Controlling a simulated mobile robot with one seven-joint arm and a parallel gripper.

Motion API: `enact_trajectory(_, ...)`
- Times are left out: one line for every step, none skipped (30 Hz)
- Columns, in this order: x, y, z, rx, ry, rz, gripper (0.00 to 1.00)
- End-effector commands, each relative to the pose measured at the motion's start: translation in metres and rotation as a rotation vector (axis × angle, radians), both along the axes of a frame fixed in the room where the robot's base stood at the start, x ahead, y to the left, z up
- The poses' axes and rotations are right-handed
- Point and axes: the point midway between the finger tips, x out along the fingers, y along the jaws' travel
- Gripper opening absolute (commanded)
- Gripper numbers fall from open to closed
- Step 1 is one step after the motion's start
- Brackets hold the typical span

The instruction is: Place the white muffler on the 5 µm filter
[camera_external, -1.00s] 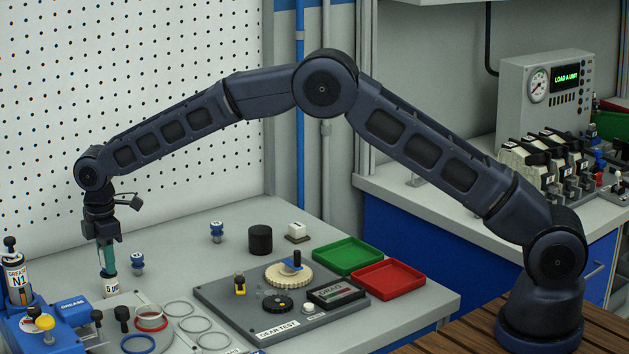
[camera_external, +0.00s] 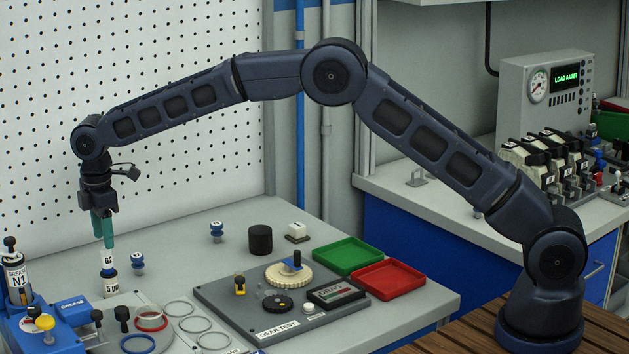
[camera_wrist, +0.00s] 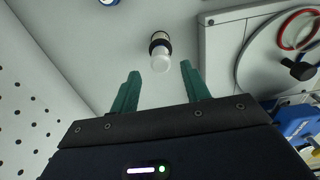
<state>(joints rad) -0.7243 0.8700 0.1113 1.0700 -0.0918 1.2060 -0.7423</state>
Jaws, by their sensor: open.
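A white cylindrical piece marked G2 (camera_external: 109,258), which I take for the white muffler, stands upright on the 5 µm filter (camera_external: 110,287) at the left of the bench. The filter is a short pale cylinder with a dark band near its top. In the wrist view the white muffler (camera_wrist: 160,62) sits above the dark band of the filter (camera_wrist: 159,38). My gripper (camera_external: 104,243) is open just above the muffler. In the wrist view my gripper's teal fingers (camera_wrist: 160,70) stand apart, one on each side of it, with visible gaps.
A blue-and-white fitting (camera_external: 137,264) stands close to the right of the filter. A grease station (camera_external: 32,315) is at the left. A plate with rings (camera_external: 168,325) lies in front, and a gear-test board (camera_external: 215,300) lies to the right. The pegboard (camera_external: 150,80) rises behind.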

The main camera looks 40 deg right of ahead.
Motion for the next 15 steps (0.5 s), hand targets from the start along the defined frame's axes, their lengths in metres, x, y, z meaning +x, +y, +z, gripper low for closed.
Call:
enact_trajectory(0.000,0.000,0.011,0.003,-0.002,0.000,0.47)
enact_trajectory(0.000,0.000,0.016,0.003,-0.002,0.000,0.47)
enact_trajectory(0.000,0.000,0.023,0.002,-0.001,0.000,0.47)
enact_trajectory(0.000,0.000,0.027,0.002,-0.001,0.000,0.47)
enact_trajectory(0.000,0.000,0.031,0.002,-0.001,0.000,0.47)
enact_trajectory(0.000,0.001,0.036,0.002,-0.001,0.000,0.47)
enact_trajectory(0.000,0.000,0.040,0.001,0.000,0.000,0.47)
enact_trajectory(0.000,0.000,0.042,0.001,0.000,0.000,0.47)
enact_trajectory(0.000,0.000,0.046,0.001,0.000,0.000,0.47)
enact_trajectory(0.000,0.000,0.048,0.001,0.000,0.000,0.47)
enact_trajectory(0.000,0.000,0.050,0.001,0.000,0.000,0.47)
enact_trajectory(0.000,0.000,0.052,0.001,0.000,0.000,0.47)
enact_trajectory(0.000,0.000,0.053,0.001,0.000,0.000,0.47)
enact_trajectory(0.000,0.000,0.054,0.001,0.000,0.000,0.47)
enact_trajectory(0.000,0.000,0.054,0.000,0.000,0.000,0.47)
